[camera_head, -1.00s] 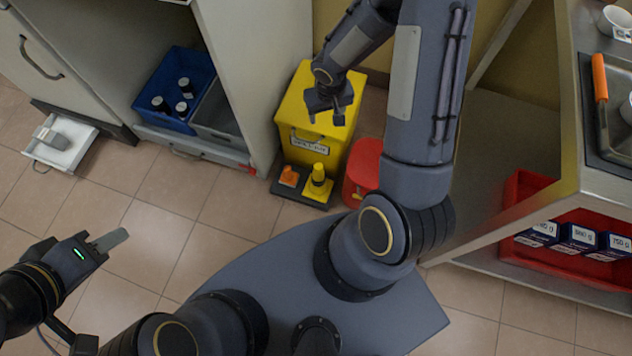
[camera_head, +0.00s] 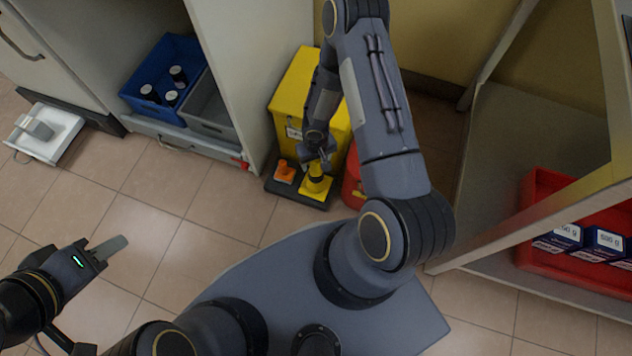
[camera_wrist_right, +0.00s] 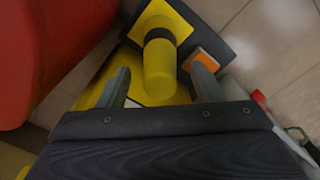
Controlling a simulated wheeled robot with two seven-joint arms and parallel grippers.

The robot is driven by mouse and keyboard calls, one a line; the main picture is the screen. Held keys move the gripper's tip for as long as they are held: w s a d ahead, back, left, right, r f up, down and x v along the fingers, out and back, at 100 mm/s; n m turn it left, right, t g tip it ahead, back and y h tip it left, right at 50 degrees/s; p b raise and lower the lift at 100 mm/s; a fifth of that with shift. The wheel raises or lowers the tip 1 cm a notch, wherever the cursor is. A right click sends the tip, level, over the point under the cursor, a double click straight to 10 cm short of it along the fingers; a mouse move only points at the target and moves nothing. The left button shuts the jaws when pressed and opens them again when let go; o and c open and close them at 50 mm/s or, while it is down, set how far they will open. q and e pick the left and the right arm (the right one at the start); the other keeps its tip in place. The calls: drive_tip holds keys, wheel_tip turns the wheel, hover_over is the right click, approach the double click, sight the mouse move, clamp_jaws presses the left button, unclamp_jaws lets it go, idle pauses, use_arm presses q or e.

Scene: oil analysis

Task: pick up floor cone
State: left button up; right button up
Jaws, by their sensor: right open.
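The yellow floor cone (camera_head: 316,184) with a dark band stands upright on a dark base in front of the yellow box. It also shows in the right wrist view (camera_wrist_right: 160,68), its top towards me. My right gripper (camera_head: 322,162) is at the cone's upper part. In the right wrist view its two fingers (camera_wrist_right: 160,85) are apart, with the cone's top near the gap between them. I cannot tell whether they touch it. My left gripper (camera_head: 108,248) is over the floor at the left, away from the cone. Its finger spacing is not clear.
A small orange object (camera_head: 284,172) is close beside the cone. The yellow box (camera_head: 290,90) stands behind and a red container (camera_head: 352,180) at the right. A blue crate (camera_head: 168,55) with dark bottles and a grey bin (camera_head: 210,108) sit left. Floor in front is clear.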

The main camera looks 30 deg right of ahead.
drive_tip(key=shift+f, duration=0.25)
clamp_jaws()
drive_tip(key=shift+r, duration=0.1)
idle(0.3)
